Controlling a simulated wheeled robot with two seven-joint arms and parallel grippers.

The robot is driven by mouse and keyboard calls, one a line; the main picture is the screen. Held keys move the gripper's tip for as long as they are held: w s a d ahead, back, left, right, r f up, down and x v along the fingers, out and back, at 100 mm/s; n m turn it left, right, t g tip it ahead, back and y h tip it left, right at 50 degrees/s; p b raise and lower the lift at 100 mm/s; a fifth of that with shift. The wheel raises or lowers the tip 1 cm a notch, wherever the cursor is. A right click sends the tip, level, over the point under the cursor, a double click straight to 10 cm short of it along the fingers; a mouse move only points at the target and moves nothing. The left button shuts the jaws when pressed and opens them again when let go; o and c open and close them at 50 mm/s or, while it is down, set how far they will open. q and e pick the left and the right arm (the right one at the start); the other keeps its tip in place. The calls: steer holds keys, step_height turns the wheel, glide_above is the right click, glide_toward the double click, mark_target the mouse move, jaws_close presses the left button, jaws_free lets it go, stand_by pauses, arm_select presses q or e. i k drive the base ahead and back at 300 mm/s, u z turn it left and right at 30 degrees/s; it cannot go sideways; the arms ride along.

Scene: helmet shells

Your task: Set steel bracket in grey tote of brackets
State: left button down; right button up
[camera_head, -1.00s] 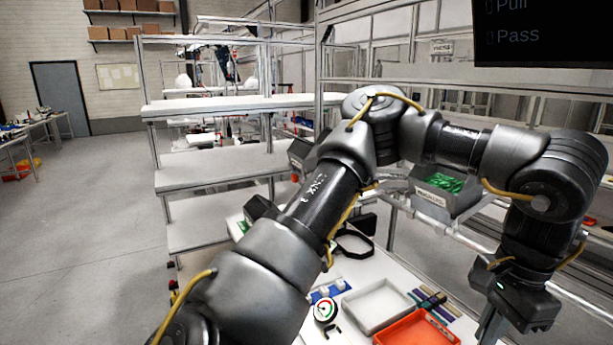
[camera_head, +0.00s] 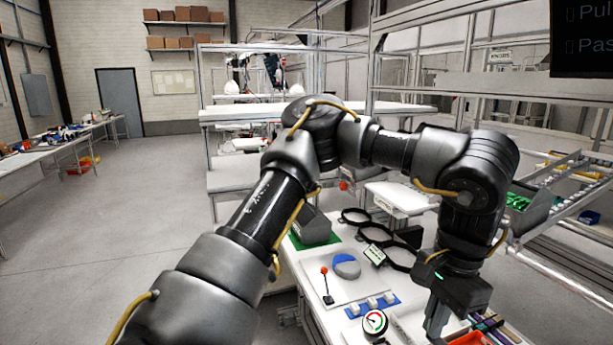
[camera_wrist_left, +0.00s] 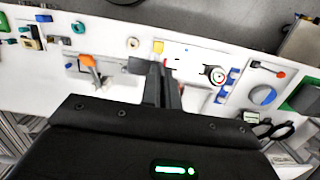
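My left gripper (camera_head: 437,318) points down over the front right of the white workbench. In the left wrist view its fingers (camera_wrist_left: 164,80) lie close together. A small dark flat piece (camera_wrist_left: 139,66) shows beside the fingertips; I cannot tell whether it is the steel bracket or whether they hold it. A dark grey tote (camera_head: 312,228) stands on a green mat at the bench's far left, away from the gripper; its contents are not clear. Another grey tote (camera_head: 528,212) with green parts sits on the rack at right. My right gripper is not in view.
A dial gauge (camera_head: 374,322), blue blocks (camera_head: 372,304), a red-knobbed lever (camera_head: 326,285) and a blue-and-grey disc (camera_head: 346,265) are on the bench. Black rings (camera_head: 375,233) lie behind them. An orange tray (camera_head: 470,338) is partly hidden at the front right.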

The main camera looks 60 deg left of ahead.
mark_target(358, 182)
steer(key=u, duration=3.2)
steer(key=i, duration=4.45)
steer(key=z, duration=4.1)
steer(key=i, duration=0.35)
steer(key=z, duration=0.05)
